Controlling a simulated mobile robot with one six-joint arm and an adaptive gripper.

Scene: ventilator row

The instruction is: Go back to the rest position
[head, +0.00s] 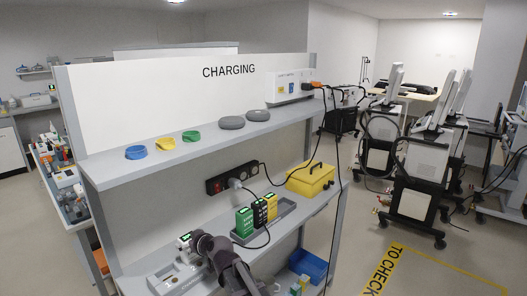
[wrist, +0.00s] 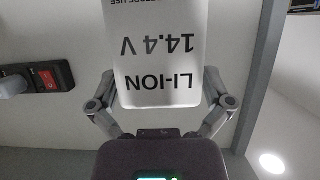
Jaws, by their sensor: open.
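My gripper (wrist: 158,80) is open in the wrist view, with one finger at each side of a white battery (wrist: 160,45). The battery's print reads LI-ION 14.4 V, upside down. I cannot tell whether the fingers touch it. In the head view my dark gripper (head: 198,241) is over the lower shelf at the charging station, beside the small white battery (head: 184,241) with a green light. The battery stands at a light grey charger (head: 163,281); its lower part and the fingertips are mostly hidden there.
Green, black and yellow batteries stand in a grey tray (head: 284,221). A yellow case (head: 311,178) is farther right, a power strip (head: 232,177) behind. The upper shelf (head: 110,171) overhangs. A black cable (head: 333,150) hangs at the right end. Open floor (head: 365,225) lies to the right.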

